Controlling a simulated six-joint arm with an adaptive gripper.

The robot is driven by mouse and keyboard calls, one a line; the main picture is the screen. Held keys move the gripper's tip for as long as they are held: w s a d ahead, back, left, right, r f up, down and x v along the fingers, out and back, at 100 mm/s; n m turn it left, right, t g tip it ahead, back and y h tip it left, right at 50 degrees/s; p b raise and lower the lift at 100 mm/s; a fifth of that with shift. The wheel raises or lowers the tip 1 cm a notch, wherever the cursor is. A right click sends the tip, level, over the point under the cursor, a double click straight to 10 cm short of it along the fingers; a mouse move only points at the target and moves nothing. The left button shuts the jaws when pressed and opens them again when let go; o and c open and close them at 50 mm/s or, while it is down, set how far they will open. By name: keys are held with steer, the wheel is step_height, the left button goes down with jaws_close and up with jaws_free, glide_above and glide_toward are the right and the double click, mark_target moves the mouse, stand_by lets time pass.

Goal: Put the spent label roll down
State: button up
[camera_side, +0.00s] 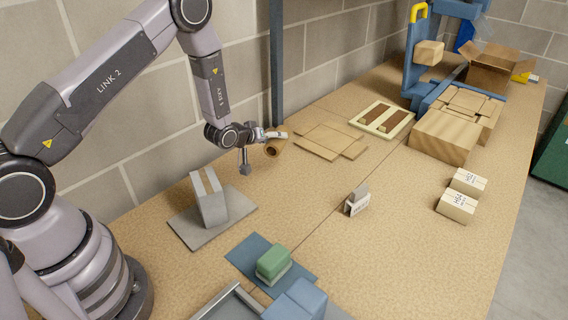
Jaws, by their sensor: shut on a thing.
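The spent label roll (274,148) is a small brown cylinder with a dark hollow end facing the camera. My gripper (277,137) is shut on it near the back wall, above the tan worktop (310,205). The fingers are small in this view, and their exact contact with the roll is hard to make out. The roll appears raised off the surface, but the gap beneath it cannot be judged well.
Flat cardboard sheets (330,140) lie just right of the roll. A cream tray (364,122) with brown strips is beyond. A grey block (209,199) stands on a grey plate at left. A blue post (276,60) rises behind.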

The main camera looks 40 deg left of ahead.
glide_above(282, 164)
steer(key=f, duration=0.4)
steer(key=shift+s+d+f, duration=0.15)
steer(key=shift+s, duration=0.05)
steer(key=shift+w+f, duration=0.2)
steer(key=shift+f, duration=1.5)
steer(key=shift+f, duration=0.2)
steer(key=o, duration=1)
steer(key=shift+o, duration=0.2)
steer(key=shift+r, duration=0.1)
